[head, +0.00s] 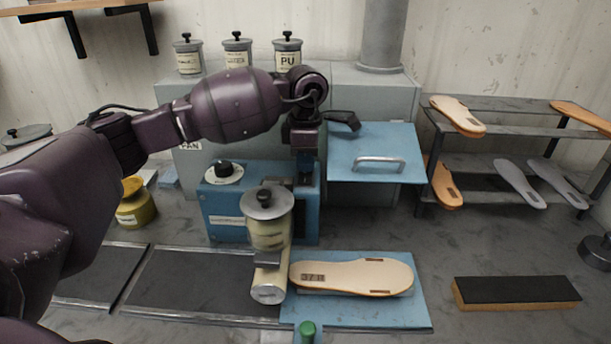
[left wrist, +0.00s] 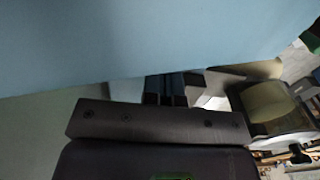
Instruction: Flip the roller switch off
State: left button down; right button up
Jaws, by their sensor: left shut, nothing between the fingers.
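The roller unit is a blue box (head: 228,215) with a black knob on a white dial (head: 223,170) on its top left. A lidded glue canister (head: 268,222) stands in front of it, above a pale roller (head: 268,292). My left gripper (head: 305,183) points down at the box's right rear side, shut and empty. Its dark fingers also show in the left wrist view (left wrist: 165,90), close under a large blue surface. I cannot make out a roller switch; the gripper may hide it. My right gripper is in neither view.
An open blue door (head: 376,140) with a handle juts out right of my gripper. A sole (head: 352,276) lies on a blue mat (head: 415,312) beside the roller. A yellow pot (head: 136,207) stands left. A brush block (head: 516,291) and sole rack (head: 520,133) are right.

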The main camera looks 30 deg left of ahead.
pick_arm(q)
jog(key=shift+f, duration=0.4)
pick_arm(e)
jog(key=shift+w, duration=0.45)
pick_arm(q)
jog(key=shift+r+p, duration=0.5)
jog(key=shift+r, duration=1.05)
jog(key=shift+r+p, duration=0.9)
jog(key=shift+r, duration=1.1)
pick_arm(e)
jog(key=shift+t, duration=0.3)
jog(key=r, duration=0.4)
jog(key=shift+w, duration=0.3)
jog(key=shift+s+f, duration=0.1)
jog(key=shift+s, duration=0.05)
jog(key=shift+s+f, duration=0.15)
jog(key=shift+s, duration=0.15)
